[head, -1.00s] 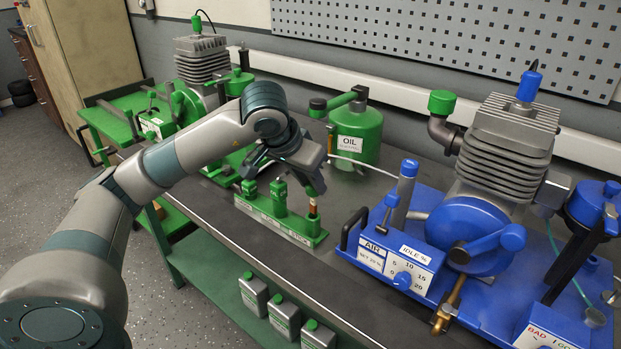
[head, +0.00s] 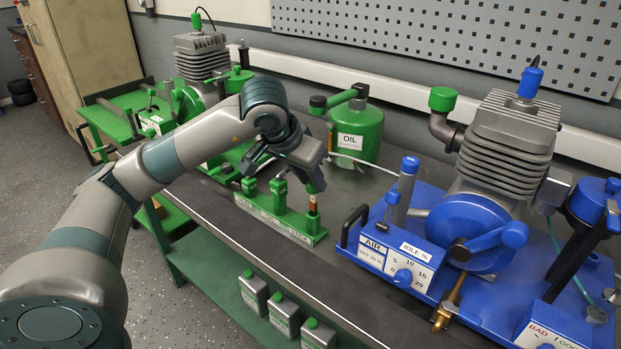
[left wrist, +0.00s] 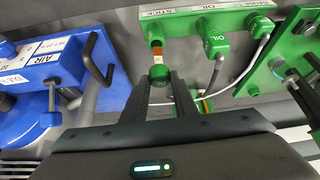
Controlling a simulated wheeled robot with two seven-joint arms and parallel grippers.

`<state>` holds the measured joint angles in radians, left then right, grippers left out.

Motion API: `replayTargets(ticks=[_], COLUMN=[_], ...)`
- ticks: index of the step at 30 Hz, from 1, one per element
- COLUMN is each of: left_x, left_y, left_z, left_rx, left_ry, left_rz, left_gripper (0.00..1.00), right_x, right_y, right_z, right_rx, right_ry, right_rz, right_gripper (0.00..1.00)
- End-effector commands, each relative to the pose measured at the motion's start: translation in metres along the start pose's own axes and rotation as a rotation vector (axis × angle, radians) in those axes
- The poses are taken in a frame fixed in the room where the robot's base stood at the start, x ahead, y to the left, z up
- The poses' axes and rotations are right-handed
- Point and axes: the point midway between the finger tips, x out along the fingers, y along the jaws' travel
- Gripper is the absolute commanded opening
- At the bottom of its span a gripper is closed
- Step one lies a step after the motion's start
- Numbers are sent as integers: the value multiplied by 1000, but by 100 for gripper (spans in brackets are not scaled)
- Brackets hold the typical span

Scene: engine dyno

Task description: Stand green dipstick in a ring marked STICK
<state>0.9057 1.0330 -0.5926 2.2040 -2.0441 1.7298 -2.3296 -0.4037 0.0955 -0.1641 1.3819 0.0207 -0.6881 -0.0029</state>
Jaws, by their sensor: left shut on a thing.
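The green dipstick (head: 313,206) has a green cap and a copper-and-white lower part. It stands upright at the right end of the green rack (head: 285,232). My left gripper (head: 317,182) is shut on its cap from above. In the left wrist view the cap (left wrist: 159,72) is between my fingertips (left wrist: 161,80). The copper part (left wrist: 156,47) meets the rack by the label STICK (left wrist: 156,14). I cannot tell how deep its lower end sits in the ring. My right gripper is not in view.
Two green-capped pieces, one marked OIL (left wrist: 213,46), stand in the same rack beside the dipstick. A green oil can (head: 357,135) is behind it. A blue engine stand (head: 440,255) is to the right. Bare dark bench top lies in front of the rack.

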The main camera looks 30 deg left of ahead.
Motion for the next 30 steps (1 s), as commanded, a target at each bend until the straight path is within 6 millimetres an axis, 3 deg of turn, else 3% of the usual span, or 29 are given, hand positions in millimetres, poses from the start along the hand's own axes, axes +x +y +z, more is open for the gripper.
replayTargets(ticks=[30], left_x=[0], left_y=[0], left_z=[0], left_rx=[0], left_ry=[0], left_rz=[0], left_gripper=[5], right_x=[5], right_y=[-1], right_z=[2], right_rx=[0], right_ry=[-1], right_rz=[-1], right_gripper=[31])
